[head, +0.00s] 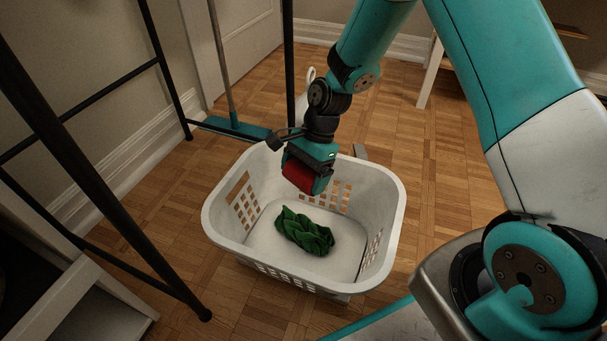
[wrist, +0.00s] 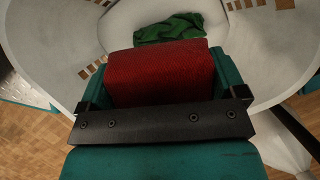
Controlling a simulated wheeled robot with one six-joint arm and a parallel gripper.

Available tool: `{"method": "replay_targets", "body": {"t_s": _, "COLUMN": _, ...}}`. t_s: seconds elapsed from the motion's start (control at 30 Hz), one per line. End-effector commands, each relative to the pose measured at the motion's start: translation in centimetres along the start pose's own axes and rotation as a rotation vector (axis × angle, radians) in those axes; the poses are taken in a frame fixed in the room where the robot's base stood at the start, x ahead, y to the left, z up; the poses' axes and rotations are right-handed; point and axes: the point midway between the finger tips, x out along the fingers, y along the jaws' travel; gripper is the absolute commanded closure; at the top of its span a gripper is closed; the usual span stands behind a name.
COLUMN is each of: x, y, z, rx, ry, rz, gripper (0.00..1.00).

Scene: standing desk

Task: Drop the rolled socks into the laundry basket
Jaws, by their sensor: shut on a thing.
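The red rolled socks (head: 298,176) are held in my gripper (head: 308,172), above the inside of the laundry basket near its far side. In the wrist view the red knit socks (wrist: 160,73) sit between the two teal fingers, and my gripper is shut on them. The white plastic laundry basket (head: 222,233) stands on the floor, with slotted walls and an open top. It fills most of the wrist view's upper part (wrist: 265,50). The socks are apart from the basket's floor.
A crumpled green cloth (head: 304,232) lies on the basket's floor, also seen beyond the socks in the wrist view (wrist: 169,27). A black metal frame (head: 100,190) stands at left. A teal broom (head: 235,128) is behind the basket. Wooden floor (head: 440,185) is clear to the right.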

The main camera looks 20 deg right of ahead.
Motion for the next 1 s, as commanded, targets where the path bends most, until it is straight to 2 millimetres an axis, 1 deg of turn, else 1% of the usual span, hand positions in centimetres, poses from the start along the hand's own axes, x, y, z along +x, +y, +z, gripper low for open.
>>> {"method": "replay_targets", "body": {"t_s": 0.03, "x": 0.5, "y": 0.0, "z": -0.2, "rx": 0.000, "ry": 0.000, "rz": -0.001, "gripper": 0.33}}
{"method": "replay_targets", "body": {"t_s": 0.33, "x": 0.3, "y": 0.0, "z": -0.1, "rx": 0.000, "ry": 0.000, "rz": 0.000, "gripper": 0.33}}
{"method": "replay_targets", "body": {"t_s": 0.37, "x": 0.3, "y": 0.0, "z": -0.1, "rx": 0.000, "ry": 0.000, "rz": 0.000, "gripper": 0.03}}
{"method": "replay_targets", "body": {"t_s": 0.4, "x": 0.3, "y": 0.0, "z": -0.1, "rx": 0.000, "ry": 0.000, "rz": 0.000, "gripper": 0.00}}
{"method": "replay_targets", "body": {"t_s": 0.57, "x": 0.3, "y": 0.0, "z": -0.1, "rx": 0.000, "ry": 0.000, "rz": 0.000, "gripper": 0.00}}
{"method": "replay_targets", "body": {"t_s": 0.67, "x": 0.0, "y": 0.0, "z": -0.1, "rx": 0.000, "ry": 0.000, "rz": -0.001, "gripper": 0.00}}
{"method": "replay_targets", "body": {"t_s": 0.77, "x": -1.1, "y": -0.1, "z": 0.0, "rx": 0.001, "ry": 0.001, "rz": -0.002, "gripper": 0.00}}
{"method": "replay_targets", "body": {"t_s": 0.83, "x": -2.5, "y": -0.1, "z": 0.0, "rx": 0.002, "ry": 0.001, "rz": -0.002, "gripper": 0.00}}
{"method": "replay_targets", "body": {"t_s": 0.97, "x": -5.9, "y": -0.1, "z": 0.1, "rx": 0.001, "ry": 0.001, "rz": -0.004, "gripper": 0.00}}
{"method": "replay_targets", "body": {"t_s": 1.0, "x": -7.0, "y": -0.1, "z": 0.1, "rx": 0.001, "ry": 0.001, "rz": -0.004, "gripper": 0.00}}
